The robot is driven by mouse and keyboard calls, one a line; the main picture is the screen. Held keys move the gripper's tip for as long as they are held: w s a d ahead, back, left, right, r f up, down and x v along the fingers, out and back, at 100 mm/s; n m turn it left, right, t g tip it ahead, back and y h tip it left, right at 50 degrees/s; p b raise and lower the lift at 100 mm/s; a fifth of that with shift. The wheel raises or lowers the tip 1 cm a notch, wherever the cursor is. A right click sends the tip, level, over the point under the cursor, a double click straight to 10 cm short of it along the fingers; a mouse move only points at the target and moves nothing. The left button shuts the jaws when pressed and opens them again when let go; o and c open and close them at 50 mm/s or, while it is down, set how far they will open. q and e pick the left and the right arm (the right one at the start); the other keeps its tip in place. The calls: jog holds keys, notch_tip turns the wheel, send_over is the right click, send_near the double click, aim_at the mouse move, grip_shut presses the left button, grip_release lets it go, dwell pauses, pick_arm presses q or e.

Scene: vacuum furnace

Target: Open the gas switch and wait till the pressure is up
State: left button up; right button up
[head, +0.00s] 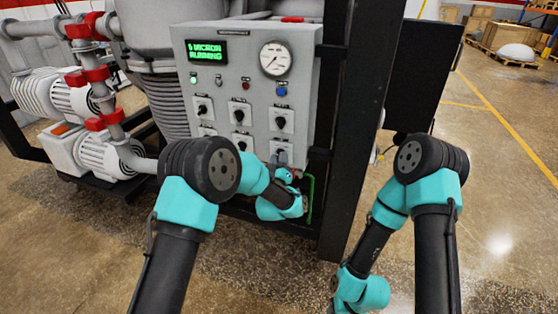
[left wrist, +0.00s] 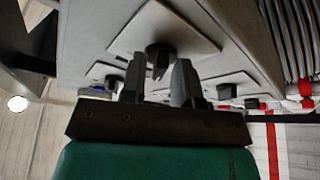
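The grey control panel (head: 225,70) stands in the middle of the head view, with rows of black rotary switches on pale plates. Its green display (head: 207,50) reads "5 MICRON RUNNING". The pressure gauge (head: 275,59) is at the upper right, its needle too small to read. My left gripper (head: 283,161) is at the lower right switch, largely hidden by my arm. In the left wrist view, its fingers (left wrist: 160,75) are apart, either side of a black switch knob (left wrist: 160,53), with gaps visible. I cannot read the switch labels. My right gripper is out of view.
A dark frame post (head: 350,130) stands right beside the panel. A green pipe (head: 310,198) runs below its lower right corner. Pumps with red-clamped pipes (head: 95,75) are at the left. The floor at the right (head: 500,200) is open.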

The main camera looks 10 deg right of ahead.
pick_arm(q)
grip_shut()
jog(key=shift+r, duration=0.1)
jog(key=shift+m, duration=0.5)
jog(key=m+h, duration=0.1)
jog(key=m, duration=0.2)
jog(key=m+h, duration=0.4)
jog(key=m, duration=0.1)
jog(key=shift+w+a+r+m+g, duration=0.1)
jog(key=shift+w+a+m+g, duration=0.05)
jog(key=shift+a+m+g, duration=0.2)
jog(key=m+g+h, duration=0.1)
jog(key=m, duration=0.3)
jog(key=m+g+h, duration=0.2)
jog(key=m, duration=0.2)
jog(key=shift+r, duration=0.1)
